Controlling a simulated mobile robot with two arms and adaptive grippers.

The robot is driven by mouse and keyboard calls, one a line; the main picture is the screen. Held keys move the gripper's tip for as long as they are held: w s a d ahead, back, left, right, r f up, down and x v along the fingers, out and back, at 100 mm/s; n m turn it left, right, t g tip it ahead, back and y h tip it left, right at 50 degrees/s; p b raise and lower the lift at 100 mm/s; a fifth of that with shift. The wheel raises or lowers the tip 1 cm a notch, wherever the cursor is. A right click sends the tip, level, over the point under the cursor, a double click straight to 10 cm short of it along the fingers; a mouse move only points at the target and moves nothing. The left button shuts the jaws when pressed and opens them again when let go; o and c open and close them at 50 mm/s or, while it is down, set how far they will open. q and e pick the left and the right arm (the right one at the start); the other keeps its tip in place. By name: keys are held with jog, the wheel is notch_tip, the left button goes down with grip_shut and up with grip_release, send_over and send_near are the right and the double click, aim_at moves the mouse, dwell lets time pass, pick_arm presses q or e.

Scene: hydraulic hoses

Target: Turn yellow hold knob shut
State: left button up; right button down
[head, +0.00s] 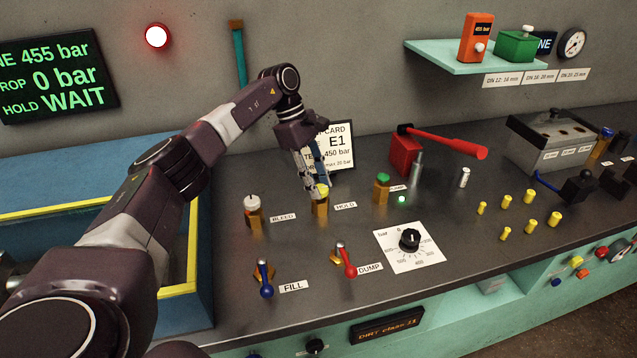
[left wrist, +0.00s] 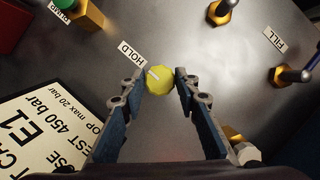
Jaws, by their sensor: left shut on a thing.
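The yellow hold knob (head: 321,190) sits on a brass valve body (head: 319,207) next to the HOLD label (head: 346,205). In the left wrist view the knob (left wrist: 159,80) is a yellow disc with a white mark line on its top. My left gripper (head: 314,188) reaches down from above onto the knob. In the left wrist view its blue-padded fingers (left wrist: 160,84) are on either side of the knob and shut on it. The board at the back left reads HOLD WAIT, DROP 0 bar and 455 bar. My right gripper does not show.
The white BLEED knob (head: 252,201) stands to the left and a green knob (head: 383,179) to the right. Blue FILL lever (head: 266,285) and red DUMP lever (head: 348,265) are in front. The test card (head: 340,140) stands close behind the gripper. A red-handled pump (head: 405,155) is behind right.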

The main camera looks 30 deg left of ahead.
pick_arm(q)
jog(key=o, duration=1.2)
jog(key=shift+c, duration=0.2)
jog(key=v, duration=1.2)
jog(key=shift+r, duration=0.1)
